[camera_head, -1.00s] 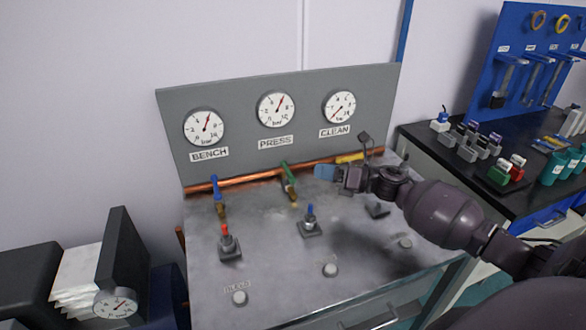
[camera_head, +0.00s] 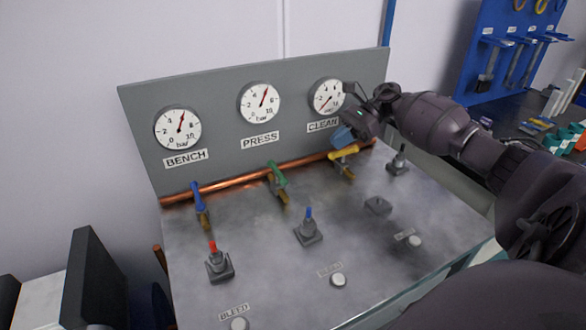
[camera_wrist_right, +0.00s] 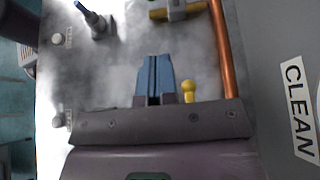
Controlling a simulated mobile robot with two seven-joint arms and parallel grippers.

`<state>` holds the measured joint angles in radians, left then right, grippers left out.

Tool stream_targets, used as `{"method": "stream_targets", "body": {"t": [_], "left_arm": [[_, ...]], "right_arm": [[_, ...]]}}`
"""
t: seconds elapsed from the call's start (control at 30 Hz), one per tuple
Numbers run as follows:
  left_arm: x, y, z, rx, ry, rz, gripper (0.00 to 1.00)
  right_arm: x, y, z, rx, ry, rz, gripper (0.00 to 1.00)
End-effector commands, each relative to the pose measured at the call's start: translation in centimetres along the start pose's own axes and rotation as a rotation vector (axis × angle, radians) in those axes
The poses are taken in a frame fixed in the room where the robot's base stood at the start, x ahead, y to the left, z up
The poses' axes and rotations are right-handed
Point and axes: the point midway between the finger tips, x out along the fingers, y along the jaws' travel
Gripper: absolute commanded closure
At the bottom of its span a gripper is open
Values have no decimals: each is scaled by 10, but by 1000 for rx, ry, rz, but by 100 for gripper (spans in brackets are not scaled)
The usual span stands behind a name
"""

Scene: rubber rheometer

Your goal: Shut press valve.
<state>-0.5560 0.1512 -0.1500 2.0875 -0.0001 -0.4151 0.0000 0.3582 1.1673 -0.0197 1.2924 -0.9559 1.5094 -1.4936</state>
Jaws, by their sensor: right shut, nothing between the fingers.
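The press valve (camera_head: 278,176) has a green lever on a brass body, on the copper pipe below the PRESS gauge (camera_head: 259,102). The gauge needle points up and slightly right. My right gripper (camera_head: 344,137) has blue fingers and is shut and empty. It hovers in front of the CLEAN label, to the right of the green lever and apart from it. In the right wrist view its fingertips (camera_wrist_right: 154,78) are together over the grey bench top. My left gripper is not in view.
The yellow-levered valve (camera_head: 344,157) is just below my right gripper. A blue-levered valve (camera_head: 198,200) is at left. Posts with red (camera_head: 217,262) and blue (camera_head: 308,228) tips and round buttons stand on the bench top. The gauge panel (camera_head: 220,110) rises behind.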

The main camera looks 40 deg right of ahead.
Motion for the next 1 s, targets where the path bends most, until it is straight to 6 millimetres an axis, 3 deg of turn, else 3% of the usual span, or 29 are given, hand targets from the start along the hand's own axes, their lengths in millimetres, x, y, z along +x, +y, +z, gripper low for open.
{"method": "stream_targets", "body": {"t": [0.27,0.77,1.0], "left_arm": [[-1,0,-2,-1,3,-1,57],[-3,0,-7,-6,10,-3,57],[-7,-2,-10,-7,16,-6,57]], "right_arm": [[18,0,1,-1,-3,2,100],[103,0,2,0,-5,2,100],[127,0,17,-1,-2,0,100]]}}
